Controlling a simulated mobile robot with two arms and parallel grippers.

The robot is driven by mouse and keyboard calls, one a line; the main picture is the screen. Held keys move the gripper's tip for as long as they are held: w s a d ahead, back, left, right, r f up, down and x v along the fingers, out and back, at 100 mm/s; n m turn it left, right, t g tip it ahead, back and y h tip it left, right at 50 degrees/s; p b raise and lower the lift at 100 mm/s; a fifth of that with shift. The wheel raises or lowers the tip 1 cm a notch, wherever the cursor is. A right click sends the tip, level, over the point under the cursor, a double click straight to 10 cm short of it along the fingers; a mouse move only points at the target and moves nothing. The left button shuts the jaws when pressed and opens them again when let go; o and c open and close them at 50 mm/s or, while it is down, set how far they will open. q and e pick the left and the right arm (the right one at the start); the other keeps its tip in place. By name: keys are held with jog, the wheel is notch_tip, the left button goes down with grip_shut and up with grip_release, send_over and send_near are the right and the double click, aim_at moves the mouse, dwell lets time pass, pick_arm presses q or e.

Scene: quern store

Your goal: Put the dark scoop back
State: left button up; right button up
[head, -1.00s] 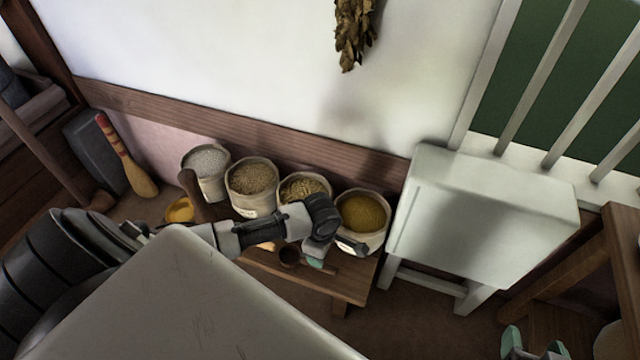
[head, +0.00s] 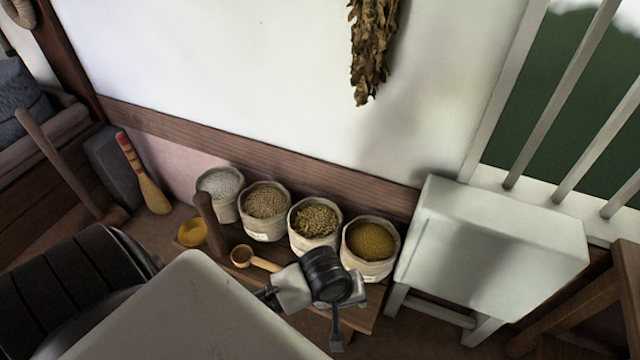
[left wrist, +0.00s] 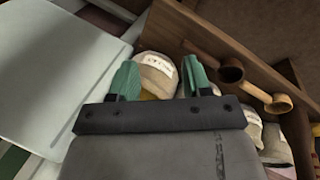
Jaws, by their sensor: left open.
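The dark scoop (left wrist: 230,72) shows in the left wrist view, lying on the wooden bench with its handle toward the upper left. In the head view my left arm and gripper hide it. A light wooden scoop (head: 243,256) lies beside it and also shows in the left wrist view (left wrist: 278,104). My left gripper (left wrist: 160,78) is open and empty, its teal fingers apart with a labelled sack (left wrist: 158,68) seen between and beyond them. In the head view my left gripper (head: 345,308) is over the bench's right end, in front of the yellow-grain sack (head: 370,246). My right gripper is not seen.
More open sacks hold white grain (head: 220,188), brown grain (head: 266,204) and greenish-brown grain (head: 315,222). A white cabinet (head: 490,245) stands right of the bench.

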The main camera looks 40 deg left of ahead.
pick_arm(q)
jog(key=s+a+r+m+t+y, duration=0.1)
jog(key=s+a+r+m+t, duration=0.2)
jog(key=s+r+m, duration=0.2)
notch_tip(320, 180, up, 4)
jog(key=m, duration=0.5)
jog(key=shift+s+f+m+t, duration=0.25)
jog(key=shift+s+m+t, duration=0.05)
jog(key=shift+s+m, duration=0.1)
